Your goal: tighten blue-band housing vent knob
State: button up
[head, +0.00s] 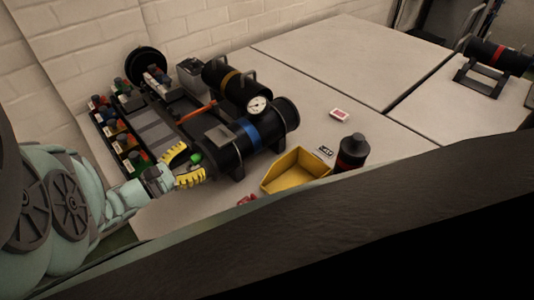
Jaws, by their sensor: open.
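The blue-band housing (235,141) is a black cylinder lying on a dark cradle near the middle of the table, with a blue stripe around it. A small green knob (196,157) shows at its left end, beside my gripper; I take it to be the vent knob. My gripper (191,166) has yellow ribbed fingers spread apart, one above and one below, with the green knob close to the fingertips. It is open and appears to hold nothing. I cannot tell whether a finger touches the knob.
A rack of coloured parts (121,142) stands left. A yellow bin (297,171) and an upright black bottle (352,152) are at right. The table's back right (340,60) is clear.

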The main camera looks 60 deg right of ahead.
jog(key=shift+s+d, duration=0.1)
jog(key=shift+d, duration=0.15)
grip_shut()
dwell(0.4)
